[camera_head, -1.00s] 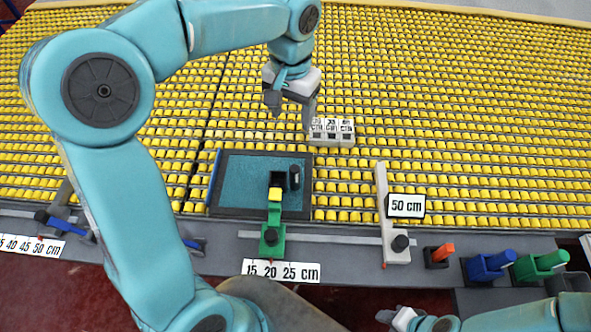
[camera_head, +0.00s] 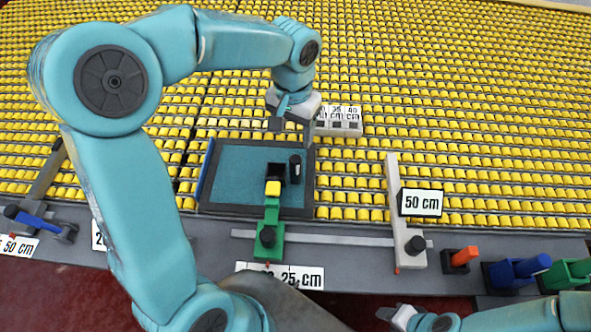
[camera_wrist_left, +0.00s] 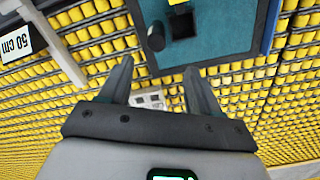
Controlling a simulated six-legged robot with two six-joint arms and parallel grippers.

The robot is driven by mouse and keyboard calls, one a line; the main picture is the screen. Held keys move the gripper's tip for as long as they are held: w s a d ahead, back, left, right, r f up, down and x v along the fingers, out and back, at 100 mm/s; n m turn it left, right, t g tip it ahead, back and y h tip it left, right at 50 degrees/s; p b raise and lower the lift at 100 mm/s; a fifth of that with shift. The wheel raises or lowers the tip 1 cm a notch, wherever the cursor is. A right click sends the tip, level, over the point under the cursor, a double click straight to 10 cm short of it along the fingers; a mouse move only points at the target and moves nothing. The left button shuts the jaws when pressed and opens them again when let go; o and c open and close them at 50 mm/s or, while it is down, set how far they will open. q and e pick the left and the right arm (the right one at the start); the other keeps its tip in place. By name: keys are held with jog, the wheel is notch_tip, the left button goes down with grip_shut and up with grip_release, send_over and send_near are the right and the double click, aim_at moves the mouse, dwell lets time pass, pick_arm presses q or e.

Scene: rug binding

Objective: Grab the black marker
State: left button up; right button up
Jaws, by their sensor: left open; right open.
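The black marker, seen as an upright black cylinder (camera_head: 295,166), stands on the right part of the teal rug piece (camera_head: 235,180) with the dark border. It also shows in the left wrist view as a black cylinder (camera_wrist_left: 156,38), just beyond the fingertips. My left gripper (camera_head: 292,127) is open and empty, above the far edge of the rug piece and apart from the cylinder. Its two fingers show spread in the left wrist view (camera_wrist_left: 157,72). My right gripper (camera_head: 392,314) is low at the bottom edge, open, and only partly visible.
A green clamp (camera_head: 268,230) with a yellow tip reaches onto the rug piece beside a black square socket (camera_head: 275,174). A grey block with size labels (camera_head: 345,128) is close right of my left gripper. A white 50 cm stop (camera_head: 400,220) stands further right.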

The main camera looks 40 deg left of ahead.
aim_at(296, 158)
pick_arm(q)
jog(key=f, duration=0.7)
jog(key=f+p, duration=0.1)
jog(key=f, duration=0.3)
jog(key=shift+d, duration=0.35)
jog(key=c, duration=1.1)
